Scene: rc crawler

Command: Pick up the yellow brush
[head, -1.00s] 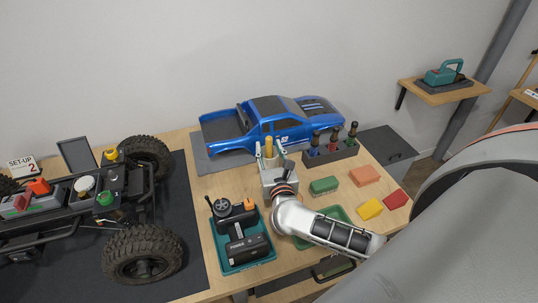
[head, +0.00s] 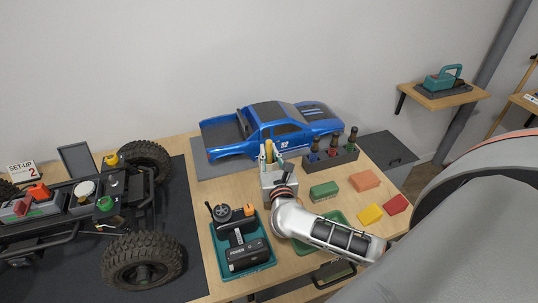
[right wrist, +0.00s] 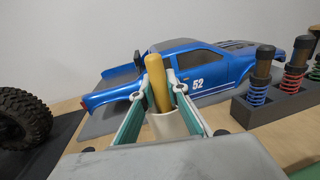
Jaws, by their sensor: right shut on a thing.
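The yellow brush (head: 269,149) shows as a yellow handle standing up, slightly tilted, in front of the blue truck body. In the right wrist view its handle (right wrist: 158,84) rises from a pale round cup (right wrist: 168,126); its lower end is hidden. My right gripper (head: 271,156) has its two fingers on either side of the handle and is shut on the brush. The fingers (right wrist: 162,92) also show in the right wrist view, pale-tipped with green sides. My left gripper is not in view.
The blue truck body (head: 280,130) stands close behind. A dark rack (head: 332,158) of shocks is to the right. Green, orange, yellow and red blocks lie on the right of the bench. A teal tray (head: 262,262) holds a radio controller; the crawler chassis (head: 75,220) is left.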

